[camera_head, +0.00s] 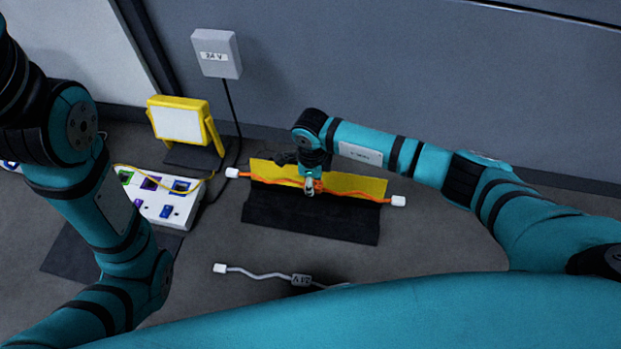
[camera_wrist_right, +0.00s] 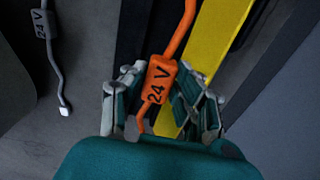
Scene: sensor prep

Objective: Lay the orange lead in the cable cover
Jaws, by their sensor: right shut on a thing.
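The orange lead (camera_head: 350,194) stretches left to right over the cable cover, with a white plug at each end beyond the cover. The cable cover lies on the floor with a black part (camera_head: 300,217) in front and a yellow strip (camera_head: 345,182) behind. My right gripper (camera_head: 311,188) is above the cover's middle, shut on the orange lead. In the right wrist view, the fingers (camera_wrist_right: 160,95) flank the lead's orange "24 V" block (camera_wrist_right: 160,78), with the yellow strip (camera_wrist_right: 222,35) beside it. I cannot tell whether the lead touches the cover. My left gripper is out of view.
A grey lead (camera_head: 262,274) with a "24 V" tag lies on the floor in front. To the left are a white box with coloured sockets (camera_head: 155,197) and a yellow lamp (camera_head: 180,123). A grey "24 V" box (camera_head: 217,54) is on the wall behind, its black cable hanging down.

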